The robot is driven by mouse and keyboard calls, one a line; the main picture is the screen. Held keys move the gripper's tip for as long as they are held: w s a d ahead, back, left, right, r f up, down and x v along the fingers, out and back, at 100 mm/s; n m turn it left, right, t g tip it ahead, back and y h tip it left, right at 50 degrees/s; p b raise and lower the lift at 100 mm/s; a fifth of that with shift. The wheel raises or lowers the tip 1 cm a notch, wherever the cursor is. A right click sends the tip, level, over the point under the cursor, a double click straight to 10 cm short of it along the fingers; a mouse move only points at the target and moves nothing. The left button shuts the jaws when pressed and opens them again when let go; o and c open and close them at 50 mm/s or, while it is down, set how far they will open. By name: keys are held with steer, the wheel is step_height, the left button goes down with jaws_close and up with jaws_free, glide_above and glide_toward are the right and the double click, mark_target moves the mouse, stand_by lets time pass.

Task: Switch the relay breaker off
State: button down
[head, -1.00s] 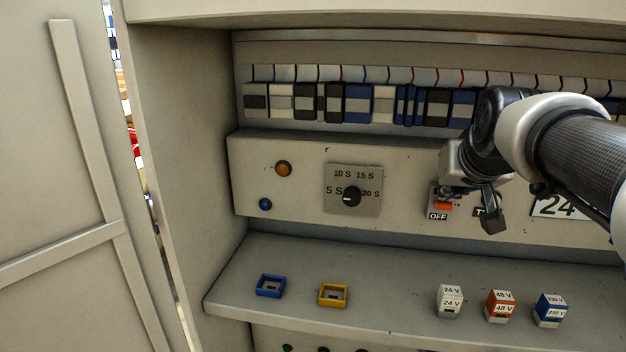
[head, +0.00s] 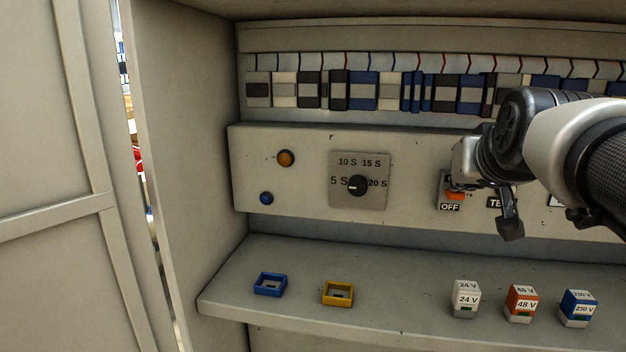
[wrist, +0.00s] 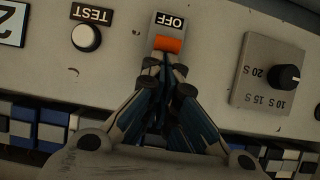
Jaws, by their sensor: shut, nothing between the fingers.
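The relay breaker (head: 453,196) has an orange switch above an OFF label on the pale panel, in the head view partly covered by my gripper. In the wrist view, which is turned upside down, the breaker's orange switch (wrist: 168,44) shows right in front of the fingertips. My gripper (wrist: 165,62) is shut and empty, its fingertips at the edge of the orange switch. I cannot tell whether they touch it. In the head view my gripper (head: 462,187) hides the upper part of the breaker.
A timer dial (head: 357,186) sits left of the breaker, and a white TEST button (wrist: 86,38) on its other side. The shelf below holds a blue frame (head: 270,285), a yellow frame (head: 338,293) and white, orange and blue voltage blocks (head: 466,299). Relays line the back.

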steer(key=shift+s+a+f+t+h+b, duration=0.1)
steer(key=shift+s+f+t+h+b, duration=0.3)
steer(key=shift+b, duration=1.7)
steer(key=shift+s+f+t+b, duration=0.1)
steer(key=shift+f+t+b, duration=0.5)
steer(key=shift+b, duration=1.5)
steer(key=shift+r+t+b, duration=0.15)
steer(key=shift+t+b, duration=0.35)
steer(key=shift+b, duration=0.2)
steer(key=shift+r+p, duration=0.25)
steer(key=shift+p, duration=0.05)
